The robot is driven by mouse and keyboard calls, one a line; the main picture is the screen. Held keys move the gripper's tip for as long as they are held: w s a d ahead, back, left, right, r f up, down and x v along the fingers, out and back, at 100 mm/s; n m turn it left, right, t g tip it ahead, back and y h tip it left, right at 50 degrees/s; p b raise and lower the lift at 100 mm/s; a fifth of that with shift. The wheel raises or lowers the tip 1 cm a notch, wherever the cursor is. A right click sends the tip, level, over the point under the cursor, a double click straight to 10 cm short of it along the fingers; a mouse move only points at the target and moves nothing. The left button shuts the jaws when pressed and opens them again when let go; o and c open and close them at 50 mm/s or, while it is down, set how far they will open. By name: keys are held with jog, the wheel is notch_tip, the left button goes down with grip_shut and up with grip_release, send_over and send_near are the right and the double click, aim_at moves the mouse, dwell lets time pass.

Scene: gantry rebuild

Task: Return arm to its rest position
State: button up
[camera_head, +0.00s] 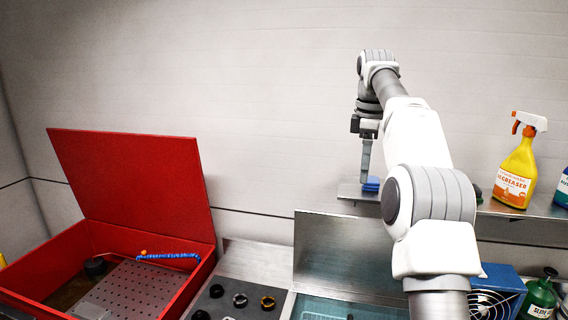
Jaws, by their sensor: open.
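My arm (415,140) reaches up and away from the lower right toward the wall shelf. My gripper (365,172) hangs down at its far end, over the left end of the shelf. It is seen nearly edge-on, and its jaws are open. A small blue object (371,185) lies on the shelf right by the fingertips. I cannot tell whether the fingers touch it or stand around it.
The metal shelf (352,190) holds a yellow degreaser spray bottle (517,170) at right. A red parts washer (190,250) with raised lid (135,180) stands left. Small rings (240,299) lie on a dark mat. A blue fan unit (500,280) and green bottle (541,296) stand lower right.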

jog(key=s+a+m+t+b, duration=0.2)
jog(key=s+a+m+b, duration=0.35)
jog(key=s, duration=1.05)
jog(key=s+a+f+m+t, duration=0.1)
jog(key=s+f+m, duration=0.3)
jog(key=s+f, duration=0.5)
jog(key=s+a+f+m+t+b, duration=0.1)
jog(key=s+a+f+m, duration=0.2)
jog(key=s+f, duration=0.5)
jog(key=s+m, duration=0.1)
jog(key=s, duration=0.2)
jog(key=shift+s+f+t, duration=0.15)
jog(key=shift+f+t, duration=0.15)
jog(key=shift+f, duration=0.1)
jog(key=shift+r, duration=0.1)
